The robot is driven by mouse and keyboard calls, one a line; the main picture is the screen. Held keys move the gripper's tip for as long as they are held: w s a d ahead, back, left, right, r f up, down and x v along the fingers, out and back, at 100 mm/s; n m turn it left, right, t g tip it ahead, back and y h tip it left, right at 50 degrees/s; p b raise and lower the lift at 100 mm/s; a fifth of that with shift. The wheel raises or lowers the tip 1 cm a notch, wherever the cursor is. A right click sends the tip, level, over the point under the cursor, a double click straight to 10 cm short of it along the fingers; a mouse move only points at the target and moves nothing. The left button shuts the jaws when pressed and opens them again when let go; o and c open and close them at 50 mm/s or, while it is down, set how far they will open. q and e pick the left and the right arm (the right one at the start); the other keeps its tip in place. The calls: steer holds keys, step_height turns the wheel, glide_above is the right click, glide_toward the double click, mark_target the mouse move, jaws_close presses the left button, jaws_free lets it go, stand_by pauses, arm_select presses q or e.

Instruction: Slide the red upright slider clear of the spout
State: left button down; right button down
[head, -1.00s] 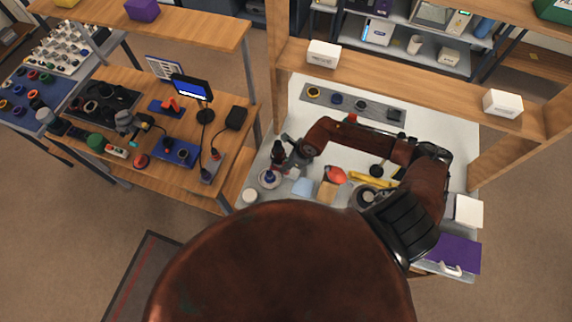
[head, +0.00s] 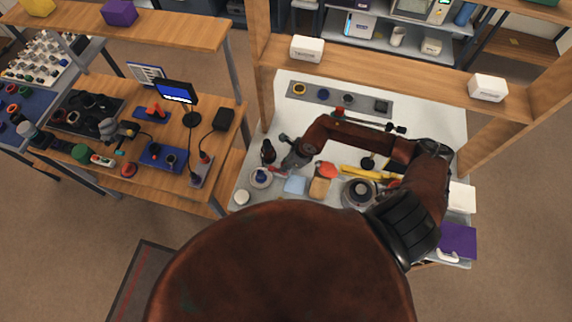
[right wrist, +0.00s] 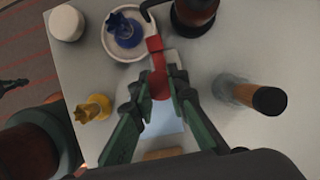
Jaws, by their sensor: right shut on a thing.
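The red slider (right wrist: 158,72) is a curved red piece. In the right wrist view it stands between the fingertips of my right gripper (right wrist: 160,98), which is shut on it. A black hooked tube (right wrist: 148,10), which looks like the spout, runs beside a dark brown bottle (right wrist: 193,12). The slider's top end is just below the tube, seemingly apart from it; the depth is unclear. In the head view my right gripper (head: 282,168) is right of the dark bottle (head: 267,152), and the slider is too small to make out there.
A white dish (right wrist: 116,46) with a blue piece lies close left of the slider. A white round jar (right wrist: 66,23), a yellow piece (right wrist: 94,108) and a clear brush-like item (right wrist: 250,95) stand around. A light blue pad (right wrist: 172,120) lies under the gripper.

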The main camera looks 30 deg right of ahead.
steer(key=c, duration=1.9)
jaws_free()
steer(key=shift+w, duration=0.1)
steer(key=v, duration=1.2)
steer(key=shift+a, duration=0.1)
